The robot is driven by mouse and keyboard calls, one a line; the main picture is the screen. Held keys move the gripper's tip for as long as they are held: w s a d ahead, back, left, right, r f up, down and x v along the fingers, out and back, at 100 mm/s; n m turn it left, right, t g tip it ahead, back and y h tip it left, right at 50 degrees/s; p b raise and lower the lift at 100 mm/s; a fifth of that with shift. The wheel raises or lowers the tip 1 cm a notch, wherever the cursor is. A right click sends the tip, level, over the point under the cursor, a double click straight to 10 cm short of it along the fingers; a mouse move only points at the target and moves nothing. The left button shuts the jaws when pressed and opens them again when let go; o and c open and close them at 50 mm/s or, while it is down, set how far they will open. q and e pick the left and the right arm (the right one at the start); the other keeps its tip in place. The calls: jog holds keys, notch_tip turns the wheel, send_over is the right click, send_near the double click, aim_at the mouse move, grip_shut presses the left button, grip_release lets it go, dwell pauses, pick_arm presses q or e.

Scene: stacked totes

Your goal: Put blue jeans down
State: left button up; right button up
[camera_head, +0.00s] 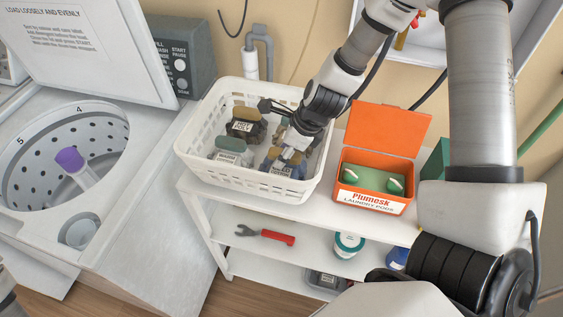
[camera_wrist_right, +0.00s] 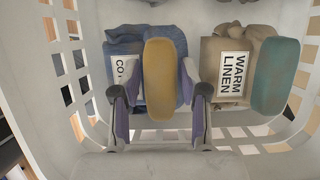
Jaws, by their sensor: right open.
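The blue jeans (camera_head: 271,160) are a folded blue bundle with a white label and a tan rounded piece (camera_wrist_right: 159,80) across it. They lie in the white laundry basket (camera_head: 200,180), at its front right; the right wrist view also shows the jeans (camera_wrist_right: 123,46). My right gripper (camera_head: 288,160) reaches down into the basket over the jeans. Its fingers (camera_wrist_right: 159,95) are open and stand apart on either side of the tan piece. Finger contact with the jeans cannot be told. My left gripper is not in view.
A beige "WARM LINEN" bundle (camera_wrist_right: 215,55) lies beside the jeans, and a dark bundle (camera_head: 246,126) lies behind. An open orange pod box (camera_head: 374,200) stands right of the basket on the white shelf unit (camera_head: 325,208). The open washer (camera_head: 50,205) is at left.

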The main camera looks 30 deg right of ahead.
grip_shut()
dwell(0.3)
notch_tip(320, 180, up, 10)
jog(key=p, duration=1)
jog(key=shift+w, duration=0.1)
